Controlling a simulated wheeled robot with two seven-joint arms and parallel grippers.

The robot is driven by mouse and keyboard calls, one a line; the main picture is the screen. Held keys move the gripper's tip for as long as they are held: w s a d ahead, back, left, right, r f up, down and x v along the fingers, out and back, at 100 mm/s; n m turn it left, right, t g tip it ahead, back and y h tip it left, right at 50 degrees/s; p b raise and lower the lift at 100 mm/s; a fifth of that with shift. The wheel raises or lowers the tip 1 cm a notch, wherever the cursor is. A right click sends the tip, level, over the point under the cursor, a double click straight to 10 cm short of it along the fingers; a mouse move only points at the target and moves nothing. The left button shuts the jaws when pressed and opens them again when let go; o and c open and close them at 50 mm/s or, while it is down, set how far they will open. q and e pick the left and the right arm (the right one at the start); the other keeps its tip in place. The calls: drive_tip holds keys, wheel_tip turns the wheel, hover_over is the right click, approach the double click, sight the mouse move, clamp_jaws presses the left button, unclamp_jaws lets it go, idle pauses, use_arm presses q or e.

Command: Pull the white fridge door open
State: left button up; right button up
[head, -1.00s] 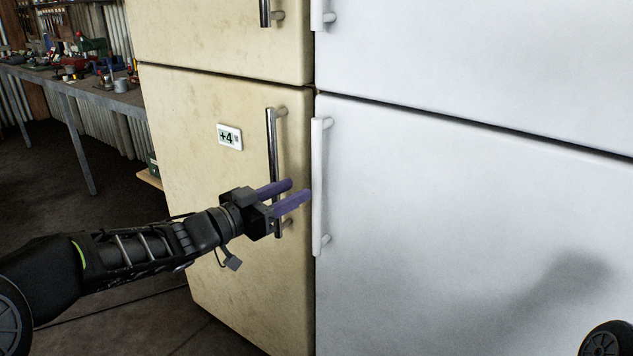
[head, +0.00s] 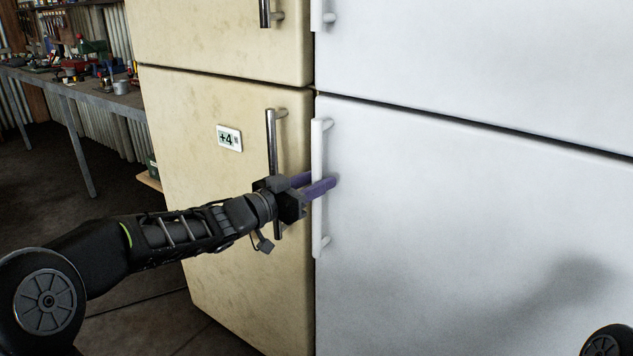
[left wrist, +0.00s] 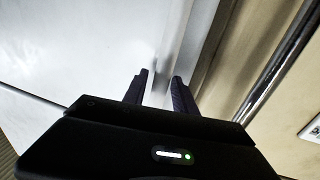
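The white fridge door (head: 450,220) fills the right of the head view and looks closed. Its upright white bar handle (head: 318,150) is at the door's left edge. My left gripper (head: 318,184) is at the middle of this handle, with one purple finger crossing in front of the bar and the other partly hidden behind it. In the left wrist view, the two dark fingers (left wrist: 160,88) are apart, with the white handle (left wrist: 188,55) running down toward the gap between them. Contact cannot be made out. My right gripper is out of view.
A cream fridge (head: 220,210) with a metal handle (head: 272,140) and a "+4" label (head: 229,138) stands directly left, its handle close to my left gripper. An upper white door (head: 480,60) is above. A cluttered workbench (head: 100,90) stands at the back left.

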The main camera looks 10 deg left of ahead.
use_arm(q)
clamp_jaws()
idle(1.1)
